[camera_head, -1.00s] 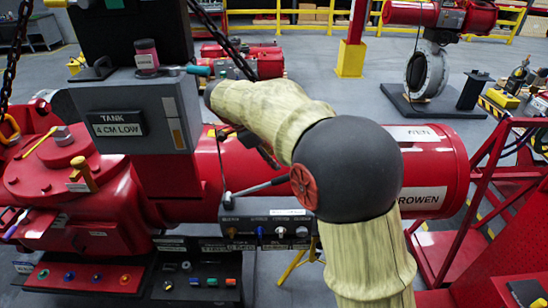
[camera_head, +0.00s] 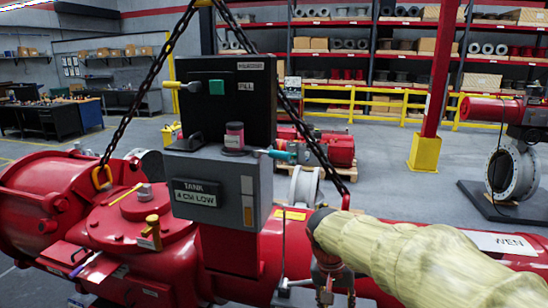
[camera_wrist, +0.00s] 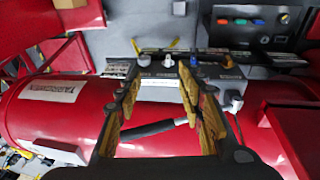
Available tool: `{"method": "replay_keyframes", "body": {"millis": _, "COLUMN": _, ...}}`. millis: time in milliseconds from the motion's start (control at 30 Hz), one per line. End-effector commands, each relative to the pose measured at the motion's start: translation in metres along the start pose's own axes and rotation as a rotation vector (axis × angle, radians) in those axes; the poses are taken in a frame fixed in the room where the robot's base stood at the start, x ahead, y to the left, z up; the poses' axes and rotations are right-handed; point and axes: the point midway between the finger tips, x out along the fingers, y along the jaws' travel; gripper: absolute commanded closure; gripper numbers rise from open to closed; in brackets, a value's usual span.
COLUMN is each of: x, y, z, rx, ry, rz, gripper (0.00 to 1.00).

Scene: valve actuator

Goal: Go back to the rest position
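My gripper (camera_wrist: 158,105) shows in the wrist view with its two yellow-padded fingers apart and nothing held between them. In the head view my gripper (camera_head: 336,278) hangs below the end of my pale-sleeved arm, in front of the red actuator cylinder (camera_head: 400,232). In the wrist view a lever with a dark handle (camera_wrist: 150,130) lies beyond the fingers, across the gap between them; I cannot see it touching either finger. A row of knobs on a control panel (camera_wrist: 165,70) shows past the fingertips.
A hanging chain (camera_head: 152,80) runs down to the red actuator body (camera_head: 130,225). A yellow-based post (camera_head: 425,152) stands behind on open grey floor.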

Motion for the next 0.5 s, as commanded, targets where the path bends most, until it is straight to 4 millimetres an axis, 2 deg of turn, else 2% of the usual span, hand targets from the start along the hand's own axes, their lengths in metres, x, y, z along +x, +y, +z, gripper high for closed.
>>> {"method": "replay_keyframes", "body": {"millis": 33, "x": 0.0, "y": 0.008, "z": 0.02, "rx": -0.063, "ry": 0.007, "rz": -0.03, "gripper": 0.61}}
{"method": "replay_keyframes", "body": {"millis": 233, "x": -0.004, "y": 0.03, "z": 0.087, "rx": -0.274, "ry": 0.058, "rz": -0.132, "gripper": 0.61}}
{"method": "replay_keyframes", "body": {"millis": 400, "x": -0.001, "y": 0.048, "z": 0.139, "rx": -0.345, "ry": 0.126, "rz": -0.192, "gripper": 0.61}}
{"method": "replay_keyframes", "body": {"millis": 500, "x": 0.003, "y": 0.057, "z": 0.166, "rx": -0.331, "ry": 0.171, "rz": -0.22, "gripper": 0.61}}
